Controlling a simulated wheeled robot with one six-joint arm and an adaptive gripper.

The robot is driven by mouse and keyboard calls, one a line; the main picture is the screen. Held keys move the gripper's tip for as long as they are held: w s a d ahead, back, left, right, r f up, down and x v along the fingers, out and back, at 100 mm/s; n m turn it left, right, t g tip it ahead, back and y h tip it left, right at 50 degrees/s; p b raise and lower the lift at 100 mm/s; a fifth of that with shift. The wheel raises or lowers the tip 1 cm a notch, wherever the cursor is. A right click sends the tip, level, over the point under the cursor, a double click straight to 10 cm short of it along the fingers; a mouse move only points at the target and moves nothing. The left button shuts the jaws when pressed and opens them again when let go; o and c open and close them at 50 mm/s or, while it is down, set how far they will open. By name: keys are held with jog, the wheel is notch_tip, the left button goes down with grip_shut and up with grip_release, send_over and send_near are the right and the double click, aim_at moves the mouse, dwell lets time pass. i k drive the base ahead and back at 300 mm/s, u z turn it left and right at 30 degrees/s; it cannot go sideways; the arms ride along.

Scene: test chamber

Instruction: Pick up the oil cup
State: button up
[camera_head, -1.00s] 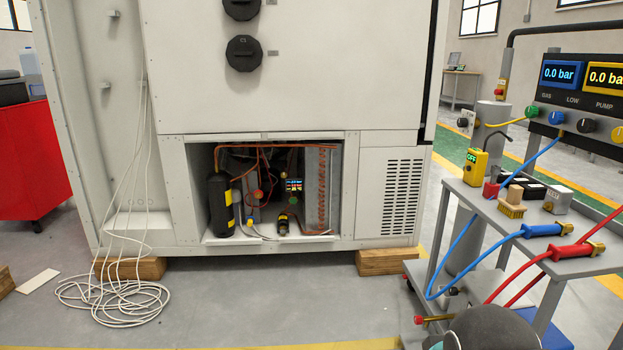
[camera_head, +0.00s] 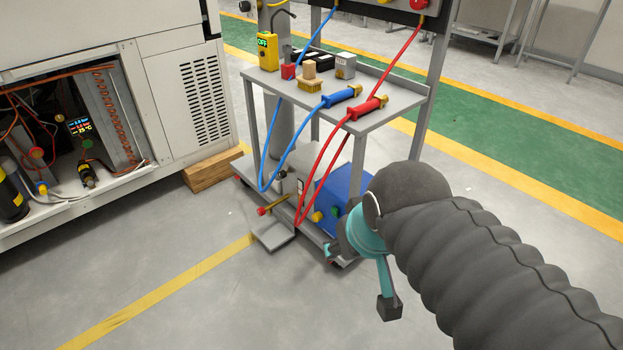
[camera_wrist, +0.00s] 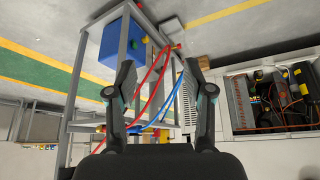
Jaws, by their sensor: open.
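I cannot make out a thing that is surely the oil cup in either view. A small grey box (camera_head: 345,66) stands at the back of the cart's top shelf, but I cannot tell if it is the cup. My gripper (camera_head: 361,279) is in front of the cart's right side in the head view, with its fingers apart. In the wrist view my gripper (camera_wrist: 158,74) is open and empty, and the cart with its hoses shows beyond the fingers, upside down.
The grey cart (camera_head: 385,118) carries a yellow meter (camera_head: 268,50), a brush (camera_head: 310,82), and blue (camera_head: 338,97) and red (camera_head: 362,110) hose handles. A blue unit (camera_head: 350,186) sits on its lower shelf. The white cabinet (camera_head: 165,80) stands left. Floor in front is clear.

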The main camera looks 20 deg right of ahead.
aim_at(276, 185)
jog(key=u, duration=0.6)
jog(key=i, duration=1.3)
jog(key=u, duration=0.15)
